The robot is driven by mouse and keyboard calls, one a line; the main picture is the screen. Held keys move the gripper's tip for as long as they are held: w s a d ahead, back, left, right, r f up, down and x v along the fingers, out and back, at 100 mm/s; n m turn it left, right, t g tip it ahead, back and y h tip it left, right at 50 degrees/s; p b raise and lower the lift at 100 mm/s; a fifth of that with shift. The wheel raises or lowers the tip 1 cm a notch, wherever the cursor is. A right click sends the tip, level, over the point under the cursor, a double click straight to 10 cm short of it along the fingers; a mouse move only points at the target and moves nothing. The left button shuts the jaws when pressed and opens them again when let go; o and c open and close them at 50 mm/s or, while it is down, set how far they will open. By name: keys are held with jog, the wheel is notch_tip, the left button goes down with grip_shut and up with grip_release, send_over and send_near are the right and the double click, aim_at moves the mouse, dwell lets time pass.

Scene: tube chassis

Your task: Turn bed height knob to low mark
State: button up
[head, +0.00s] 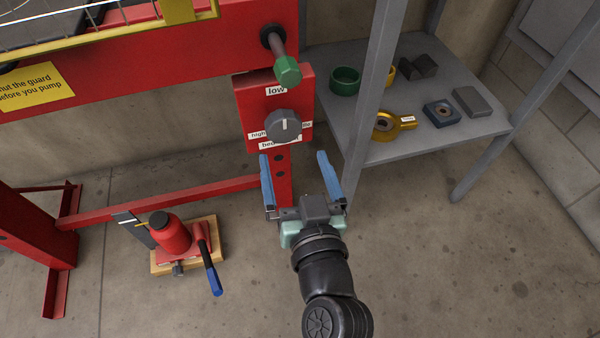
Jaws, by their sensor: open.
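The bed height knob (284,126) is a dark grey round dial with a pale pointer line, on a red panel (252,103). The pointer line looks close to upright in the picture. The low mark (276,90) is a white label above the knob. Other labels sit below and beside the knob, partly hidden by it; one starts with "high". My gripper (294,160) is open and empty. Its two blue fingers are spread below the knob in the picture, apart from it.
A green-tipped rod (288,70) sticks out just above the panel. A grey shelf (440,145) with several small parts stands at right, behind a grey post (370,100). A red bottle jack (170,236) stands on a wooden board at lower left. Floor at lower right is clear.

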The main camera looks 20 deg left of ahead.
jog(key=shift+v, duration=1.6)
jog(key=w+d+r+m+t+h, duration=0.15)
jog(key=w+d+r+h, duration=0.35)
jog(key=r, duration=0.5)
jog(key=w+d+r+m+t+h, duration=0.1)
jog(key=w+d+r+m+h, duration=0.25)
jog(key=w+r, duration=0.5)
jog(key=s+r+t+p, duration=0.3)
jog(key=s+r+p, duration=0.2)
jog(key=r, duration=0.9)
jog(key=s+r+t+p, duration=0.4)
jog(key=s+r+p, duration=0.1)
jog(key=r, duration=0.8)
jog(key=s+r+t+p, duration=0.35)
jog(key=r+p, duration=0.25)
jog(key=r, duration=0.8)
notch_tip(320, 180, up, 37)
jog(key=s+p, duration=0.1)
jog(key=p, duration=3.5)
jog(key=shift+s+d+r+n+p, duration=0.15)
jog(key=shift+d+r+n+p, duration=0.15)
jog(key=shift+d, duration=0.15)
